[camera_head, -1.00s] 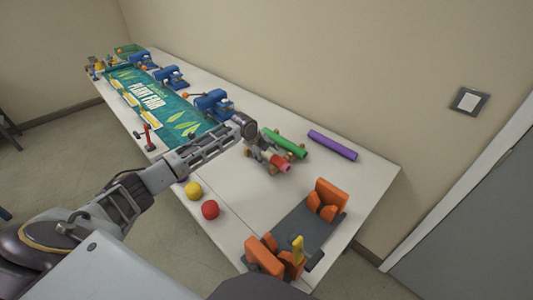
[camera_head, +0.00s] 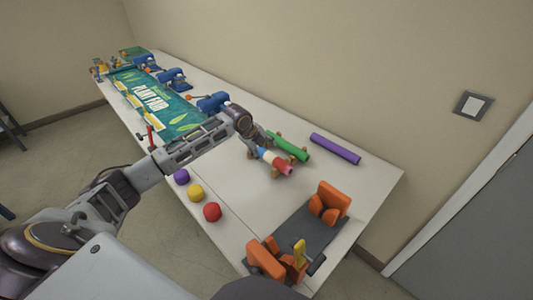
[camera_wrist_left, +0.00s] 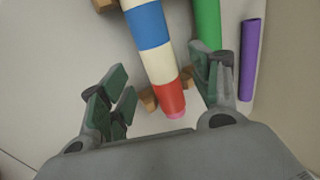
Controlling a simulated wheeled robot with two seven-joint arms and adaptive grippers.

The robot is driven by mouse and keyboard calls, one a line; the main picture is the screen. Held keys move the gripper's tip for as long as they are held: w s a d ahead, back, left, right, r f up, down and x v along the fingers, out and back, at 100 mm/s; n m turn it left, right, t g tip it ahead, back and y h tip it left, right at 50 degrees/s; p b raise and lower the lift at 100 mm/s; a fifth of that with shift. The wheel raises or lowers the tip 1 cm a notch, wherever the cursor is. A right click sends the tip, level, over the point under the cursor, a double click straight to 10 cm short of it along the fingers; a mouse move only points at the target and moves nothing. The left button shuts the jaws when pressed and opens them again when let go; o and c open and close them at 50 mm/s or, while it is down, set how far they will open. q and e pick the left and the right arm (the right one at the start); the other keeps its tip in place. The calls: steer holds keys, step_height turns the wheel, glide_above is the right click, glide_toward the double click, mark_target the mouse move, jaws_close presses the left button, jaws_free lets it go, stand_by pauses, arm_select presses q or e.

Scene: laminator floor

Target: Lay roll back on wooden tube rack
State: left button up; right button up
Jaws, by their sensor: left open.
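A striped roll (camera_head: 276,161) in red, white and blue with a pink end lies on the wooden tube rack (camera_head: 249,155). A green roll (camera_head: 287,146) lies beside it, and a purple roll (camera_head: 335,149) lies apart on the table toward the wall. Contact cannot be told. My right gripper is out of view.
An orange and dark grey stand (camera_head: 305,228) is at the near table end. Purple, yellow and red balls (camera_head: 196,192) line the front edge. A green banner (camera_head: 158,102) and blue machines (camera_head: 213,102) fill the far part. White table (camera_head: 355,185) is clear around the purple roll.

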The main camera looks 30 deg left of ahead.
arm_select(q)
steer(key=shift+v, duration=2.95)
steer(key=shift+r, duration=0.15)
step_height(320, 180, up, 10)
steer(key=p, duration=1)
